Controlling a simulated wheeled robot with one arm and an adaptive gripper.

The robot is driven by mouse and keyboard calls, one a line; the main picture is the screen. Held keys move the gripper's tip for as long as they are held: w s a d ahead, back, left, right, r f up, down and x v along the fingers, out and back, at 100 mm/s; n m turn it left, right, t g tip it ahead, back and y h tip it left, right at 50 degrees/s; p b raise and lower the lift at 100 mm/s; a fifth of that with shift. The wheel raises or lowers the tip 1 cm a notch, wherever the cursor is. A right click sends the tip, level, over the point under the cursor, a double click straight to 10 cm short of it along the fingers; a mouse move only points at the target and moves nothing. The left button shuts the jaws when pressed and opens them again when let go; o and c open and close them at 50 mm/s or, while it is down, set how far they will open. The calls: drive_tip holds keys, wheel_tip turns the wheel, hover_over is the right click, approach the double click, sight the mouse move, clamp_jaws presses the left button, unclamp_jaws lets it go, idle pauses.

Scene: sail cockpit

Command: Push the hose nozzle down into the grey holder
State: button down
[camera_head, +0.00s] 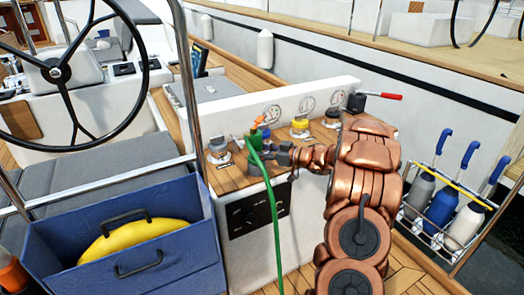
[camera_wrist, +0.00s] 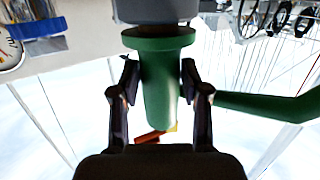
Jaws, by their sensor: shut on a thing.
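The green hose nozzle (camera_head: 256,139) with an orange part at its top stands roughly upright over the wooden console. In the wrist view, its green body (camera_wrist: 160,85) is between the two fingers of my gripper (camera_wrist: 160,88), which is shut on it. The wrist view is upside down, with sky at the bottom. The grey holder (camera_wrist: 157,10) is right at the nozzle's flanged end, with a dark band between them. I cannot tell how deep the nozzle sits. In the head view, my gripper (camera_head: 268,152) reaches the nozzle from the right, and the holder is mostly hidden.
The green hose (camera_head: 273,210) hangs down the console front. Knobs, including a yellow one (camera_head: 299,125), and a grey winch-like fitting (camera_head: 219,150) stand nearby. A blue bin (camera_head: 125,240) is at left. A bottle rack (camera_head: 430,228) is at right.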

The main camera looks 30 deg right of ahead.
drive_tip(key=shift+f, duration=0.4)
idle(0.4)
drive_tip(key=shift+c, duration=2.4)
unclamp_jaws()
drive_tip(key=v, duration=1.2)
